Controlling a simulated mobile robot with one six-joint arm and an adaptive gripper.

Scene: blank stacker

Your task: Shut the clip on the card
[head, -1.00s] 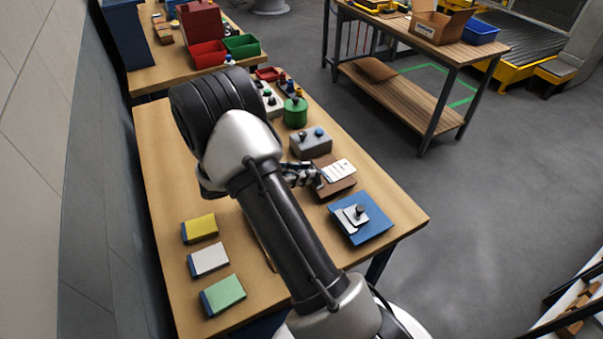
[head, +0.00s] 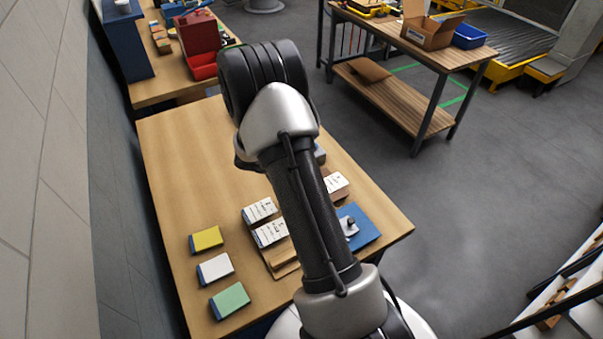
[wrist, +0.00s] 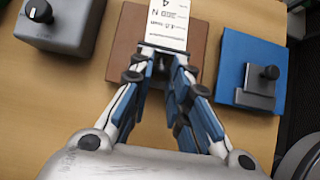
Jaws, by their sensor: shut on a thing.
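A white printed card (wrist: 168,22) lies over a brown block (wrist: 124,50). The arm hides my gripper in the head view, where the card (head: 335,183) shows only in part. The blue plate (head: 366,238) also shows in the head view, partly behind my arm. The clip's state is unclear.
A grey box (wrist: 60,27) with a knob stands left of the brown block. Two more printed cards (head: 260,211) lie on a wooden holder (head: 284,263). Yellow (head: 206,238), white (head: 215,268) and green (head: 230,299) blocks sit at the table's left side.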

